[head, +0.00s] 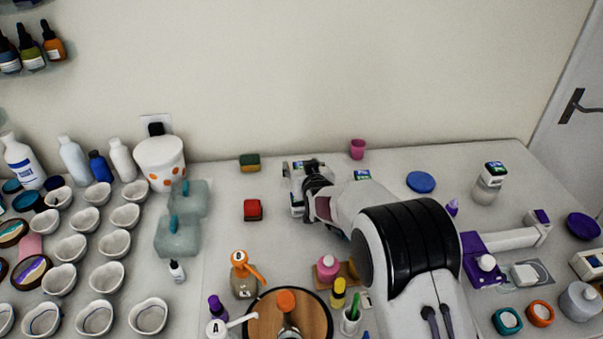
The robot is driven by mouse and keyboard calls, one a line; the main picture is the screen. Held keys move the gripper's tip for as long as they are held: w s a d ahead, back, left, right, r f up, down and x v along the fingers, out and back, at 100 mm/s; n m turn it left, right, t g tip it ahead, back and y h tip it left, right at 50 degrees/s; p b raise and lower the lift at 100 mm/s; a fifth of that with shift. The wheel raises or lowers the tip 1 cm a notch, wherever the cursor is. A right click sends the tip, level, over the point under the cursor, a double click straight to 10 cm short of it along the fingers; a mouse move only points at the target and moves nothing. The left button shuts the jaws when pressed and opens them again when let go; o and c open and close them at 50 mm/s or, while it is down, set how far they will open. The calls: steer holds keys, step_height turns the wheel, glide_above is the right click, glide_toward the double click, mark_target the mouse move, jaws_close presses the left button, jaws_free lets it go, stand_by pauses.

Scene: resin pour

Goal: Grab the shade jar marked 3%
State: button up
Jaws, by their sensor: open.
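My gripper (291,190) is at the back middle of the table, pointing left and open. A green-and-blue label (297,165) shows right by my gripper, and the gripper hides most of what is there. A second green-and-blue label (363,175) shows behind my arm, its body hidden. The markings are too small to read, so I cannot tell which is the 3% jar. I cannot tell whether the gripper touches anything.
A pink cup (357,149) stands behind my arm. Pump bottles (243,280) and a round wooden board (259,323) are in front. Several white cups (108,278) fill the left.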

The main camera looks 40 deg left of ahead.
mark_target(301, 166)
stand_by(0.3)
steer(key=c, duration=1.2)
steer(key=shift+c, duration=0.2)
steer(key=shift+r, duration=0.15)
steer(key=shift+r, duration=4.9)
